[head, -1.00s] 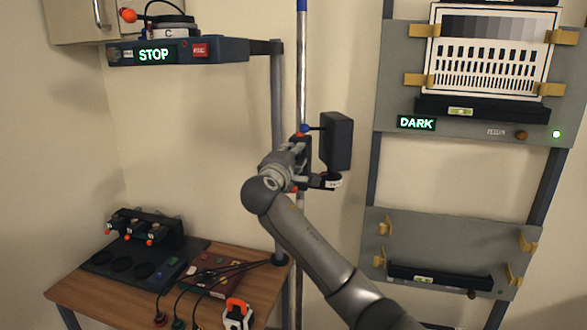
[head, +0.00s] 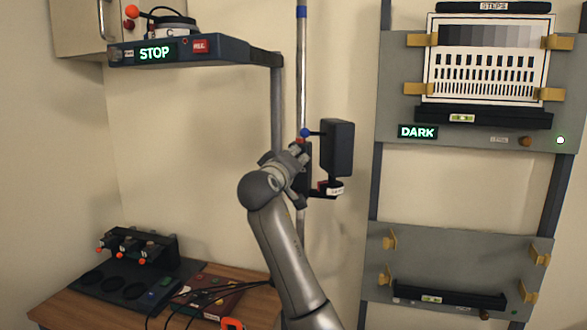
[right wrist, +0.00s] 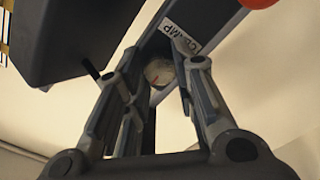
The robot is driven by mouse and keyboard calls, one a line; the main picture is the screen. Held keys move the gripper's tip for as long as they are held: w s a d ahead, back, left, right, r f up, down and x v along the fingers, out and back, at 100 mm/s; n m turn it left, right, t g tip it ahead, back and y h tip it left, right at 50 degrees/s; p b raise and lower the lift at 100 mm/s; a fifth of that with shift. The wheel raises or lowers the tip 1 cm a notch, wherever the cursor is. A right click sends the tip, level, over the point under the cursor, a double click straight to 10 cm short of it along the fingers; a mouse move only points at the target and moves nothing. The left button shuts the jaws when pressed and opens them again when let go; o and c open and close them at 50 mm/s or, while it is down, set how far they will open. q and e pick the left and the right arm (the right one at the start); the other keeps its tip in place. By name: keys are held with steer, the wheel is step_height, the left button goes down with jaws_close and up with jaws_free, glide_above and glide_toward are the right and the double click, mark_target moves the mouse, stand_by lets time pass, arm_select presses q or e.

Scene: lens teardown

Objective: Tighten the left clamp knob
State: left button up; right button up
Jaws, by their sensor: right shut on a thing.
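My right gripper (head: 303,172) is at the clamp on the upright pole (head: 301,70), left of a black box (head: 337,148). In the right wrist view its fingers (right wrist: 162,66) close around a pale round knob with a red mark (right wrist: 160,73), which I take for the left clamp knob. A dark bar with a "CLAMP" label (right wrist: 184,38) lies just behind it. The knob is mostly hidden by my gripper in the head view. My left gripper is not in view.
A grey shelf reading "STOP" (head: 190,52) stands left of the pole. A rack with a test chart (head: 487,60) and a lower grey panel (head: 460,265) is at right. A wooden table (head: 75,305) with a black stand (head: 138,245) and cables is below left.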

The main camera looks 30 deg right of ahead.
steer(key=shift+f+m, duration=0.25)
steer(key=shift+m, duration=0.15)
steer(key=o, duration=0.7)
steer(key=shift+c, duration=0.2)
steer(key=o, duration=0.4)
steer(key=shift+r, duration=0.15)
steer(key=shift+a, duration=0.1)
steer(key=v, duration=1.1)
steer(key=shift+s+a, duration=0.25)
steer(key=shift+s, duration=0.1)
